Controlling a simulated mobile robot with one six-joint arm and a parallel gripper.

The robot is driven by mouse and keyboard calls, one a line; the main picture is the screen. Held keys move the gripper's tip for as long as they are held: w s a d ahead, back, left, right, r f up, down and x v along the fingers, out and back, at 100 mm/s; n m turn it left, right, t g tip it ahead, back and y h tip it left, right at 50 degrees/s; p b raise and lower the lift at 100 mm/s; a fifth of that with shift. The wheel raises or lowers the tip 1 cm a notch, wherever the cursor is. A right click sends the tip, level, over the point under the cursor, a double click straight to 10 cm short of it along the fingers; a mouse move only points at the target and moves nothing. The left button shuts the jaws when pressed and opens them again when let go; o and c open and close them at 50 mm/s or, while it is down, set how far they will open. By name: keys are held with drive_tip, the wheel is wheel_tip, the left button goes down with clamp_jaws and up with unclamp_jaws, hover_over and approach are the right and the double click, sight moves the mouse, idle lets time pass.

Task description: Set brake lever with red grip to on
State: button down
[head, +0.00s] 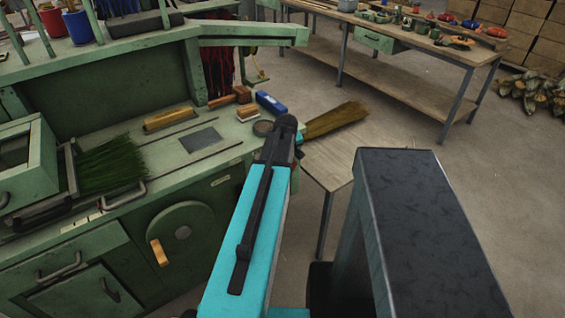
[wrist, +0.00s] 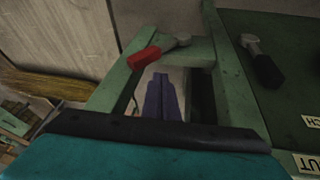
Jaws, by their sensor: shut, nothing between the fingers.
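The brake lever with the red grip (wrist: 145,58) shows in the wrist view, at upper middle. Its grey metal arm runs up and right from the grip, beside a green frame. My gripper (wrist: 160,78) shows as two dark purple fingers side by side, shut and empty. In the picture the fingertips are just below and right of the red grip, with a small gap; I cannot tell the depth between them. In the head view my arm covers the gripper, and I cannot make out the lever. No on or off mark for it is readable.
A black-gripped lever (wrist: 265,70) stands on a green panel at right in the wrist view, with partly cut-off labels nearby. In the head view a green workbench (head: 225,150) with brushes is at left. A broom head (head: 335,120) lies on a wooden table.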

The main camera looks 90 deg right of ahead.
drive_tip(key=b+v, duration=0.1)
drive_tip(key=v, duration=0.6)
drive_tip(key=shift+s+r, duration=0.2)
drive_tip(key=shift+r, duration=0.15)
idle(0.5)
